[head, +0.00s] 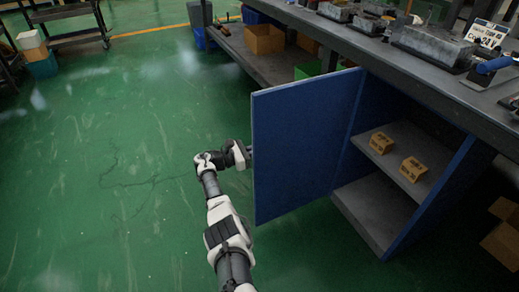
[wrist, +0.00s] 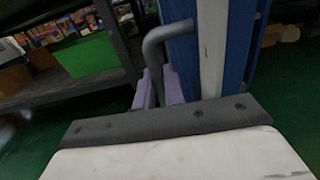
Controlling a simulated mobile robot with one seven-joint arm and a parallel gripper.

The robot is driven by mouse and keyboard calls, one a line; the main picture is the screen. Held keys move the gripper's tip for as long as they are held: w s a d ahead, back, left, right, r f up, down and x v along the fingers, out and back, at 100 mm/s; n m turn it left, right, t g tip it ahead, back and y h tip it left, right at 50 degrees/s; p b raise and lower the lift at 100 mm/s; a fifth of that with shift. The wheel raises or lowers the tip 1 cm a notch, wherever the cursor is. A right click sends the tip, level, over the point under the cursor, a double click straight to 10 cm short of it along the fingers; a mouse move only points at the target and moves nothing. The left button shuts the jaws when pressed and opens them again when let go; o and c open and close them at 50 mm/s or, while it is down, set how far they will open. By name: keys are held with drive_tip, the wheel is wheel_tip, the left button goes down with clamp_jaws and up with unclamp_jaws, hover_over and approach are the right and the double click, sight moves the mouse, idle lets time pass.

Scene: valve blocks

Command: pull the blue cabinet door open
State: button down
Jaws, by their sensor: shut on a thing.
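The blue cabinet door (head: 303,145) stands wide open in the head view, swung out from the bench over the green floor. Its edge and face fill the upper right of the wrist view (wrist: 236,45). The grey bent handle (wrist: 154,46) sticks out from the door. My gripper (wrist: 158,88) is shut on the handle, its purple fingers partly hidden behind my wrist housing. In the head view my gripper (head: 247,153) is at the door's left edge, with its fingertips hidden.
The workbench (head: 350,40) runs along the upper right with metal valve blocks (head: 432,43) on it. Cardboard boxes (head: 264,39) and a green bin (head: 308,70) sit on its lower shelf. A cart (head: 70,22) stands far left. The green floor left of my arm is clear.

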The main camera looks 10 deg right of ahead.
drive_tip(key=c, duration=1.6)
unclamp_jaws()
drive_tip(key=shift+c, duration=0.2)
drive_tip(key=v, duration=1.4)
drive_tip(key=shift+p, duration=0.3)
